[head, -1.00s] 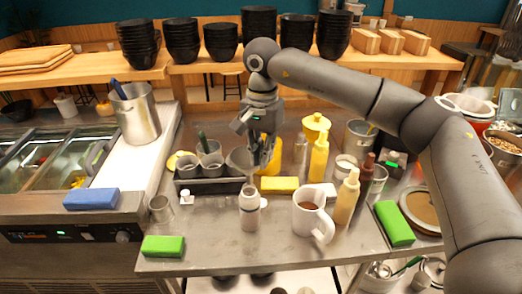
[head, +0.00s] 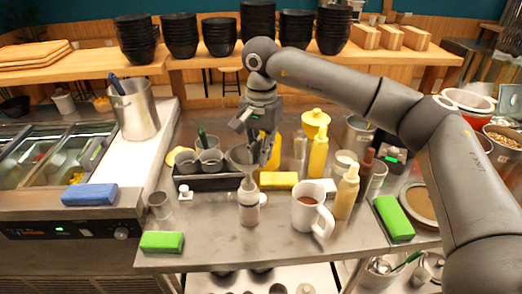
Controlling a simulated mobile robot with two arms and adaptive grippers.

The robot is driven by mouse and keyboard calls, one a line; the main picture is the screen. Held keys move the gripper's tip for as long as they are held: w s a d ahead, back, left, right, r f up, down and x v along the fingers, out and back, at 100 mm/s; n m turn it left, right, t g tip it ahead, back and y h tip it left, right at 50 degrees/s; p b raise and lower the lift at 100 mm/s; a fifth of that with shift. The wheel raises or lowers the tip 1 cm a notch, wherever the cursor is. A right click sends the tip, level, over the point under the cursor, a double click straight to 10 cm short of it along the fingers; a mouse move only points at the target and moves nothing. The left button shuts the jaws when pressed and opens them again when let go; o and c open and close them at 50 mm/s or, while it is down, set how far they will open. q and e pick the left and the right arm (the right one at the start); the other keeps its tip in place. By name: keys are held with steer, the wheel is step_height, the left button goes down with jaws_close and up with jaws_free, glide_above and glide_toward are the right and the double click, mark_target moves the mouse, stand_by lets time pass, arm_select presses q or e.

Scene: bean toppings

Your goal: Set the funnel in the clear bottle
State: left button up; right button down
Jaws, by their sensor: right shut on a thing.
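The grey funnel (head: 238,158) is held by my right gripper (head: 262,158), whose fingers are shut on its right rim. The funnel is upright, its wide mouth up. The clear bottle (head: 249,208) stands on the steel counter below the funnel. The funnel's spout lines up with the bottle's top and overlaps it in the picture. I cannot tell how far the spout is inside the neck. My left gripper is not in view.
A white mug (head: 308,214) and a tan squeeze bottle (head: 346,194) stand to the right. A dark caddy (head: 215,183) with cups is behind left. A green sponge (head: 162,242) lies front left. The counter's front middle is clear.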

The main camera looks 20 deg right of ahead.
steer(key=shift+f+b, duration=0.75)
steer(key=shift+f, duration=0.55)
steer(key=shift+f, duration=0.15)
steer(key=shift+f+b, duration=0.6)
steer(key=shift+f, duration=0.15)
steer(key=c, duration=1.5)
jaws_free()
steer(key=shift+o, duration=0.6)
steer(key=o, duration=0.4)
